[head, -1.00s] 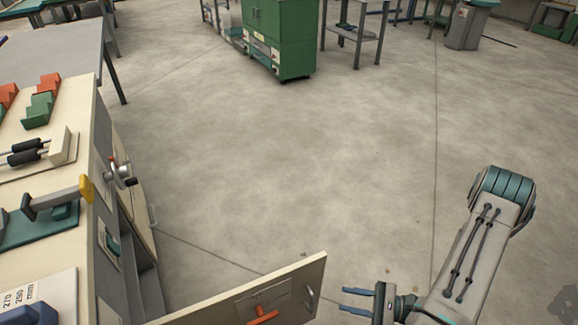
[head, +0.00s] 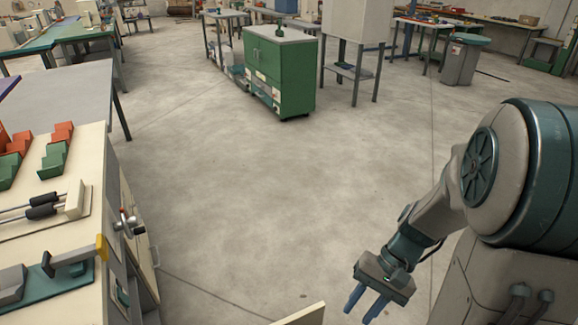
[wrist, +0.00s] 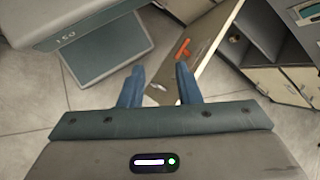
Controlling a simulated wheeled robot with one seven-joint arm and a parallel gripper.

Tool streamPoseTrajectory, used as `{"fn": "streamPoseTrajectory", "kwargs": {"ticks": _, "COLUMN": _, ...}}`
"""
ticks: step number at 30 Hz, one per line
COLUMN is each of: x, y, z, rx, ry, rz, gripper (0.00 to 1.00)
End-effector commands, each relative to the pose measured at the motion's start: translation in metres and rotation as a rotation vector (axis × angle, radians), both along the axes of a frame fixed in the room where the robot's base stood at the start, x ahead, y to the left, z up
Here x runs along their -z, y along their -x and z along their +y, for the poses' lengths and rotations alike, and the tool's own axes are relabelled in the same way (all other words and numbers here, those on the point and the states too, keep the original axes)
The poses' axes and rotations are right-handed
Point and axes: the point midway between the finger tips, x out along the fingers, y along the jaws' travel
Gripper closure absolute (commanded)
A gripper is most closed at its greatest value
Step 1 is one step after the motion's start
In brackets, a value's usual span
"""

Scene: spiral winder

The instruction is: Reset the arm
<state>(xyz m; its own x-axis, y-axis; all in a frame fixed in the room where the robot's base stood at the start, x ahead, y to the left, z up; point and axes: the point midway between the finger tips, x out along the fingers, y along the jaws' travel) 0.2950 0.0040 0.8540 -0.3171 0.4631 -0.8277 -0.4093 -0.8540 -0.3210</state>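My gripper (head: 366,302) is at the lower right in the head view, at the end of my folded arm. Its two blue fingers point down and stand apart with nothing between them. In the wrist view the fingers (wrist: 158,85) are also apart and empty. Beyond them is the open cabinet door (wrist: 192,62), with an orange handle on it. The gripper is apart from the door, and only the door's top corner (head: 302,316) shows in the head view.
The cream cabinet (head: 60,225) stands at the left, with a yellow-tipped lever (head: 75,256), black-gripped rods and red and green blocks on top. A green cabinet (head: 280,72) stands farther back. The concrete floor (head: 250,190) between is clear.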

Motion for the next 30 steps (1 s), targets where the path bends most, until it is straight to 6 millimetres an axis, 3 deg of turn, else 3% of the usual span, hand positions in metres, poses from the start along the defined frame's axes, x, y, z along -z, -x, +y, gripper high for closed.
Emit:
{"fn": "streamPoseTrajectory", "kwargs": {"ticks": 1, "x": -0.019, "y": 0.000, "z": 0.000, "rx": -0.035, "ry": 0.045, "rz": -0.053, "gripper": 0.70}}
{"fn": "streamPoseTrajectory", "kwargs": {"ticks": 15, "x": -0.138, "y": 0.000, "z": -0.003, "rx": -0.250, "ry": 0.404, "rz": -0.529, "gripper": 0.70}}
{"fn": "streamPoseTrajectory", "kwargs": {"ticks": 21, "x": -0.163, "y": 0.000, "z": -0.003, "rx": -0.278, "ry": 0.466, "rz": -0.642, "gripper": 0.70}}
{"fn": "streamPoseTrajectory", "kwargs": {"ticks": 30, "x": -0.166, "y": 0.000, "z": -0.003, "rx": -0.281, "ry": 0.476, "rz": -0.661, "gripper": 0.70}}
